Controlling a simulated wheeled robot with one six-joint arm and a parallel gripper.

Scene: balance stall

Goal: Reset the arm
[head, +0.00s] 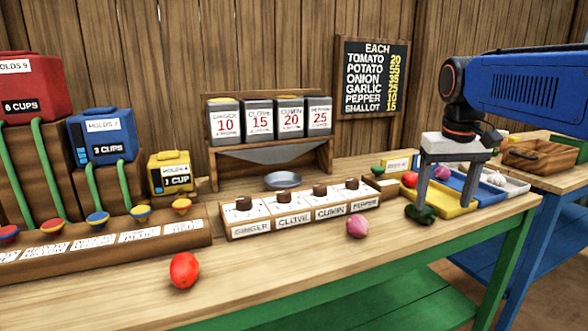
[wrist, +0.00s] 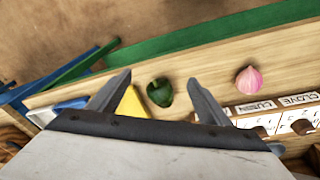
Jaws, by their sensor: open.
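My gripper (head: 447,185) hangs at the right end of the wooden counter (head: 290,262), fingers pointing down and spread open with nothing between them in the head view. My blue arm reaches in from the right. A dark green pepper (head: 428,214) lies on the counter below and just beside the fingers. In the wrist view the gripper (wrist: 157,82) is open, and the green pepper (wrist: 160,92) shows between the fingertips, apart from them. A red tomato (head: 185,270) lies at the front left.
Behind the gripper are yellow, blue and white trays (head: 455,207) with vegetables. A labelled spice block (head: 300,212), a metal dish (head: 283,180) and a canister rack (head: 270,145) stand mid-counter. Coloured cup dispensers (head: 100,137) fill the left. A wooden crate (head: 540,155) sits at far right.

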